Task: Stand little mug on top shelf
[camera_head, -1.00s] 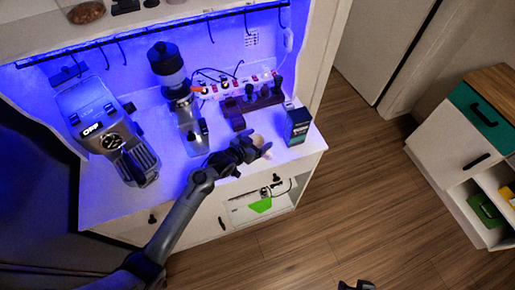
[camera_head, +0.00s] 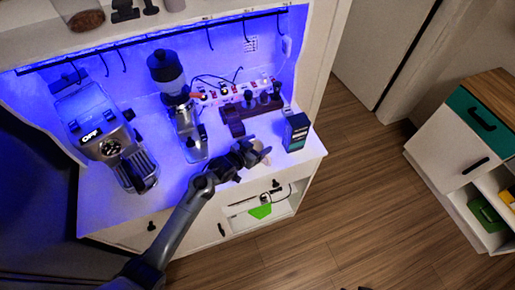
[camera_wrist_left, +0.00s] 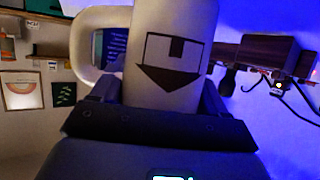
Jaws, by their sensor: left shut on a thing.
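The little mug (camera_head: 264,149) is pale with a dark arrow mark. It is small in the head view, near the counter's front edge and left of a dark box. My left gripper (camera_head: 256,152) is shut on it. In the wrist view the mug (camera_wrist_left: 172,60) stands upright between the fingers, its handle to the left; its base is hidden. I cannot tell if it touches the counter. The top shelf (camera_head: 150,28) runs above the hook rail. Only a dark tip of my right gripper (camera_head: 356,288) shows at the bottom edge.
A jar (camera_head: 86,21) and other small items stand on the shelf. Hooks hang from the rail (camera_head: 150,38) below it. The espresso machine (camera_head: 103,125), grinder (camera_head: 168,75), wooden stand (camera_head: 236,126) and dark box (camera_head: 297,132) stand on the counter.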

